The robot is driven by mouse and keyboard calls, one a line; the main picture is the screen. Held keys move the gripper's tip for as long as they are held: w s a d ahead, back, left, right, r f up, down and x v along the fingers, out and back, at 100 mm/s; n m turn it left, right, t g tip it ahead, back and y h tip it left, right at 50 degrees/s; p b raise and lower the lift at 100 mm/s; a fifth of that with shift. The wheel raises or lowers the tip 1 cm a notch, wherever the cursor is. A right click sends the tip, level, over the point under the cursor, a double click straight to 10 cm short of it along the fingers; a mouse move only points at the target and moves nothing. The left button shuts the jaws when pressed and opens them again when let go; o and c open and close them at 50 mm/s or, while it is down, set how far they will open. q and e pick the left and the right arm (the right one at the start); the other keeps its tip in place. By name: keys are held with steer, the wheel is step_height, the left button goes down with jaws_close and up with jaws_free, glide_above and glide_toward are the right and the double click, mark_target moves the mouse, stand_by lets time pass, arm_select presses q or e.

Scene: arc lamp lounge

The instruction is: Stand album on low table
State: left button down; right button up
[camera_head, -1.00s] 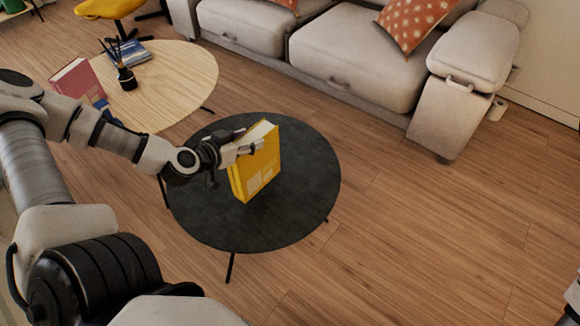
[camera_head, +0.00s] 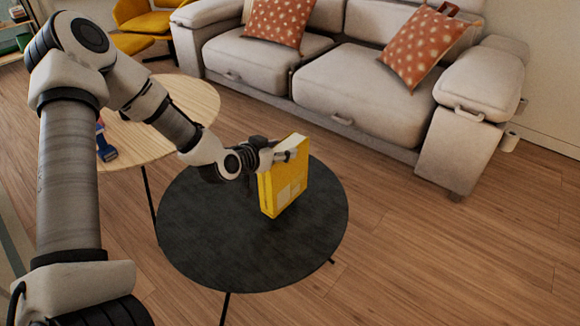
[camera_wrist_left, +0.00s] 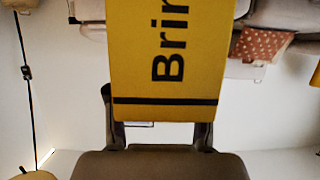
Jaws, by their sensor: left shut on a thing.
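The album is a thick yellow book (camera_head: 284,184) with pale pages along its top. It stands upright over the far right part of the dark round low table (camera_head: 215,250). I cannot tell for sure whether its lower edge touches the tabletop. My left gripper (camera_head: 283,154) is shut on the album near its top, reaching in from the left. In the left wrist view the yellow cover (camera_wrist_left: 170,60) shows black letters "Brin" and a black stripe, between the two fingers (camera_wrist_left: 158,132). My right gripper is out of view.
A wooden table (camera_head: 195,97) stands behind my left arm with a small dark blue item (camera_head: 106,148) on it. A beige sofa (camera_head: 350,95) with orange dotted cushions (camera_head: 421,47) is at the back. The front of the dark table is bare.

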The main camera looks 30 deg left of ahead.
mark_target(288, 146)
arm_select(q)
steer(key=w, duration=0.1)
steer(key=w+d+b, duration=0.1)
steer(key=w, duration=0.1)
steer(key=shift+w+f, duration=0.1)
steer(key=shift+f, duration=0.1)
step_height(288, 146, down, 3)
steer(key=shift+f+b, duration=0.15)
steer(key=shift+b, duration=0.65)
steer(key=shift+f, duration=0.1)
steer(key=shift+c, duration=2.2)
jaws_free()
